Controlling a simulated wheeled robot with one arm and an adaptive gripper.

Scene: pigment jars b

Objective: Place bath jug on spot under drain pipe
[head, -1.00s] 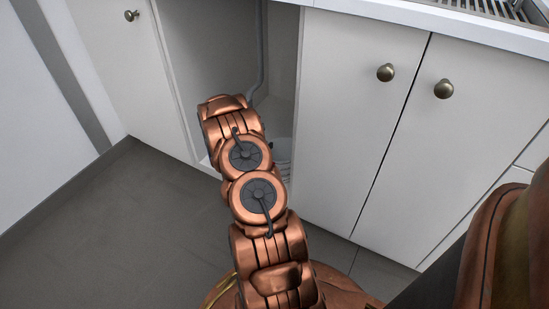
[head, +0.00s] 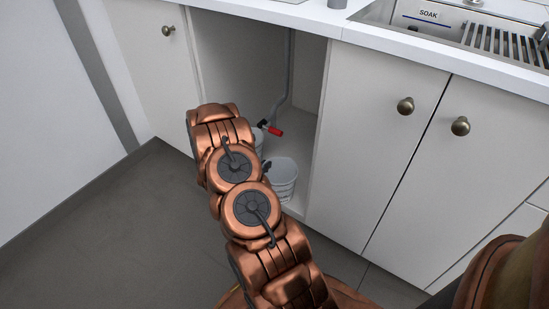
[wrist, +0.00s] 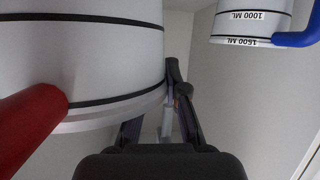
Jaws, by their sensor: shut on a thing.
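A white jug with black bands and a red handle fills the left of the wrist view (wrist: 90,55). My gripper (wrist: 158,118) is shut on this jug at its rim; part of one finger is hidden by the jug. A second white jug (head: 284,180) stands on the cabinet floor. In the wrist view the second jug (wrist: 245,25) has a blue handle and ML marks, apart from mine. The grey drain pipe (head: 290,70) runs down behind the red handle. I see no marked spot.
The open cabinet has a side panel (head: 318,150) on its right and a door (head: 150,60) on its left. Closed doors with knobs (head: 405,106) are further right. The countertop (head: 400,45) with a sink is above. The grey floor (head: 100,230) is clear at left.

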